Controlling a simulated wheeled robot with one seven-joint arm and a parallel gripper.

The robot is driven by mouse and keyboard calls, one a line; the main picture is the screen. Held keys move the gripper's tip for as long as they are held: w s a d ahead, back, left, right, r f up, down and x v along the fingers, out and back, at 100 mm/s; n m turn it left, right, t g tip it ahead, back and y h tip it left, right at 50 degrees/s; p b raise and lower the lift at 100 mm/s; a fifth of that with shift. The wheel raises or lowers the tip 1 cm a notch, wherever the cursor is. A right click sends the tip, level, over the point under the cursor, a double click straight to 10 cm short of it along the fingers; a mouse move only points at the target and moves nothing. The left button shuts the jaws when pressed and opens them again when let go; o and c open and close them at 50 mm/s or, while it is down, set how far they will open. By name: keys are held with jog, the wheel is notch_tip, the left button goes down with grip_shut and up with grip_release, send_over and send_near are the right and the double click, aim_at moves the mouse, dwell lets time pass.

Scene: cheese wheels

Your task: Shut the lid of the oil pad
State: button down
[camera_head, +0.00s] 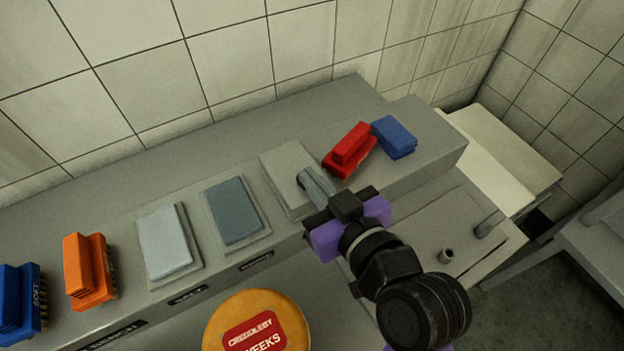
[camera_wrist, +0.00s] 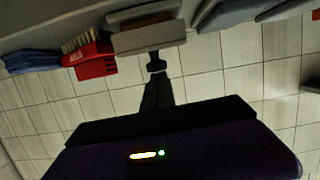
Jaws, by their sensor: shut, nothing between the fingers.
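The grey lidded box that I take to be the oil pad (camera_head: 283,166) sits on the ledge, left of the red brush. In the wrist view my gripper (camera_wrist: 156,66) points at the box's edge; contact is unclear. My fingers hide part of the lid.
A dark pad (camera_head: 235,211), a light pad (camera_head: 165,241) and an orange brush (camera_head: 88,270) stand left. A cheese wheel (camera_head: 218,326) is in front. Tiled wall behind.

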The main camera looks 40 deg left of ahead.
jog(key=shift+s+d+f+y+b, duration=0.2)
jog(key=shift+f+b, duration=0.3)
jog(key=shift+b, duration=0.45)
jog(key=shift+w+d+f+y+b, duration=0.1)
jog(key=shift+f+y+b, duration=0.3)
jog(key=shift+b, duration=0.5)
jog(key=shift+r, duration=0.1)
